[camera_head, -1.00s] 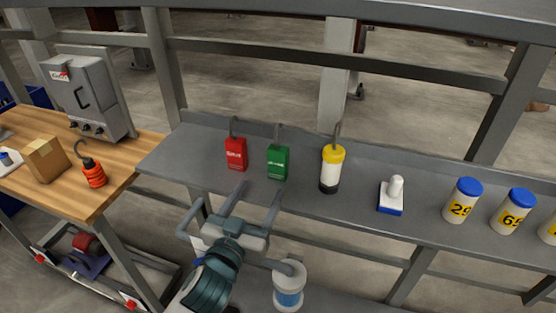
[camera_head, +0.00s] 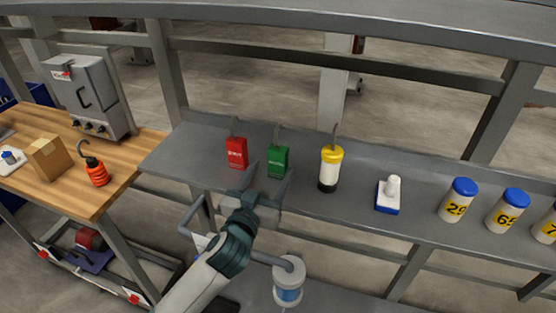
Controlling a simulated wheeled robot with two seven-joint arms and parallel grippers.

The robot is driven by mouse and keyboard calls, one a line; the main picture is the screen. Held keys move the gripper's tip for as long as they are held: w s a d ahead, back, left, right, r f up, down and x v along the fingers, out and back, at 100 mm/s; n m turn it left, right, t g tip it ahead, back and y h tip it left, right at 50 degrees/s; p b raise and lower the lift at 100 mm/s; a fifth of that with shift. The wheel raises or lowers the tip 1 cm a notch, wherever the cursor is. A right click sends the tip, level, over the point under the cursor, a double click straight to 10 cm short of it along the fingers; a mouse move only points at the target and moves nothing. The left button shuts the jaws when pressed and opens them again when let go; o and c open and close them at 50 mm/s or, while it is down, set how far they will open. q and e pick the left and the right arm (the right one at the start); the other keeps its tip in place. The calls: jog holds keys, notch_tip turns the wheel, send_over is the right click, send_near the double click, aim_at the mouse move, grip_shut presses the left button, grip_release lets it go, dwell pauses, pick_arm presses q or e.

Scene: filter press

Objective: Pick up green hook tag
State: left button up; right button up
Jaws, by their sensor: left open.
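The green hook tag (camera_head: 278,160) stands upright on the grey shelf (camera_head: 340,205), its grey hook pointing up. A red hook tag (camera_head: 237,152) stands just to its left. My left gripper (camera_head: 268,178) is open, its two fingers reaching up toward the green tag's lower part from the shelf's front edge. The fingertips are close to the tag, one near each side; I cannot tell whether they touch it. Nothing is held between them. My right gripper does not show.
A yellow-topped white hook cylinder (camera_head: 331,168) stands right of the green tag. Farther right are a white-handled block (camera_head: 389,196) and blue-lidded jars (camera_head: 459,201). A wooden table (camera_head: 110,190) at left holds a box (camera_head: 47,159) and an orange hook item (camera_head: 95,171).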

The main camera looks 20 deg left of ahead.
aim_at(276, 158)
pick_arm(q)
jog(key=w+p, duration=0.1)
jog(key=w, duration=0.1)
jog(key=w+r+p, duration=0.1)
jog(key=w, duration=0.1)
jog(key=shift+w+f, duration=0.1)
jog(key=shift+w, duration=0.35)
jog(key=c, duration=1.1)
